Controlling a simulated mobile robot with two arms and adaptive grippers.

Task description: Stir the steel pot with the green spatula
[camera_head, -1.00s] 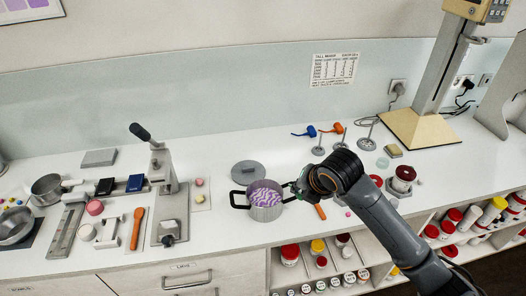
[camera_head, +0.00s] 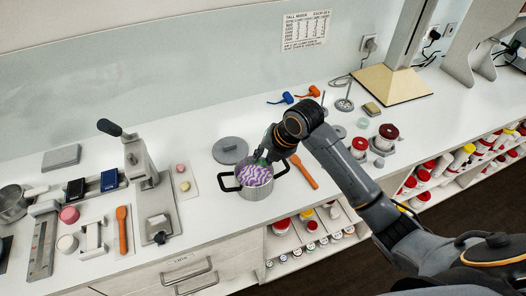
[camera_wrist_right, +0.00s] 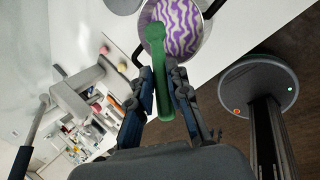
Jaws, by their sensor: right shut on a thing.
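The steel pot (camera_head: 256,192) stands on the white counter with two black handles and a purple-and-white swirled filling; it also shows at the top of the right wrist view (camera_wrist_right: 203,30). My right gripper (camera_head: 265,156) is at the pot's back rim, shut on the green spatula (camera_wrist_right: 160,75). Only a little green of the spatula shows in the head view. In the right wrist view its rounded end overlaps the pot's rim and the edge of the filling. I cannot tell whether it touches the filling. My left gripper is not in view.
A grey lid (camera_head: 230,150) lies behind the pot. An orange spatula (camera_head: 304,171) lies to its right, another orange spatula (camera_head: 122,229) to the left. A lever press (camera_head: 148,190) stands left of the pot. The counter's front edge is close before the pot.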

